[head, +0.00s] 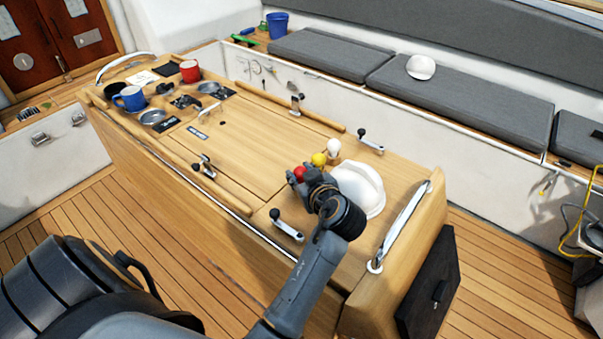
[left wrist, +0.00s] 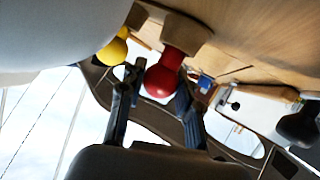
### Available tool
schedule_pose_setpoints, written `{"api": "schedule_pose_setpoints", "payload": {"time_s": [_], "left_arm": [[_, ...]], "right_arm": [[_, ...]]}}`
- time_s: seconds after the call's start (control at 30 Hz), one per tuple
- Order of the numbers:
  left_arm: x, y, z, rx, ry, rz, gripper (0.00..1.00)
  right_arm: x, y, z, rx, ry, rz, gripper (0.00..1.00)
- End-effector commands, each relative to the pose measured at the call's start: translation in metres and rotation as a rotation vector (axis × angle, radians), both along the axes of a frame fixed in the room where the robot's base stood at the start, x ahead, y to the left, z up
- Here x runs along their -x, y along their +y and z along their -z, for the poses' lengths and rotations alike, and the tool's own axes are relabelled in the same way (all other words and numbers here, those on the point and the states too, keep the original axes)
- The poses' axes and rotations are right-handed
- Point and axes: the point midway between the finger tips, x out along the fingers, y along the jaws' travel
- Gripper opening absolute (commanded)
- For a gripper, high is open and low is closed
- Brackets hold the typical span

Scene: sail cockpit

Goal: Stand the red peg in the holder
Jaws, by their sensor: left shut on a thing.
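The red peg (head: 299,174) shows its round head at my left gripper (head: 306,180) on the wooden cockpit table. In the left wrist view the red peg (left wrist: 163,80) is between the two dark fingers of my left gripper (left wrist: 157,88), which is shut on it. Its narrower neck runs to a pale wooden block (left wrist: 190,32), apparently the holder; how deep the peg sits in it I cannot tell. A yellow peg (head: 318,159) and a white peg (head: 333,146) stand in a row beyond it. My right gripper is not in view.
A white dome-shaped thing (head: 360,188) stands close to the right of my left gripper. A chrome rail (head: 404,222) edges the table's near end. Mugs, including a red one (head: 190,71), stand at the far end. The table's middle (head: 238,145) is mostly clear.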

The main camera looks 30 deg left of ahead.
Motion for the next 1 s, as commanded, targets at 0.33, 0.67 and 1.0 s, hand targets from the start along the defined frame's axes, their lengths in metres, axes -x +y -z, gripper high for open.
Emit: {"api": "schedule_pose_setpoints", "payload": {"time_s": [0.33,0.67,1.0], "left_arm": [[-0.0005,-0.0023,-0.0003,0.007,-0.002,0.000,0.07],[-0.0007,-0.0037,0.0041,0.010,-0.002,0.000,0.07],[-0.0011,-0.0029,0.0027,0.009,-0.004,-0.003,0.07]], "right_arm": [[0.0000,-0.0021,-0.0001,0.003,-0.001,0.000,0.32],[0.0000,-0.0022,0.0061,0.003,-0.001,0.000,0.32],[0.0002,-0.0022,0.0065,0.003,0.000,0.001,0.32]]}}
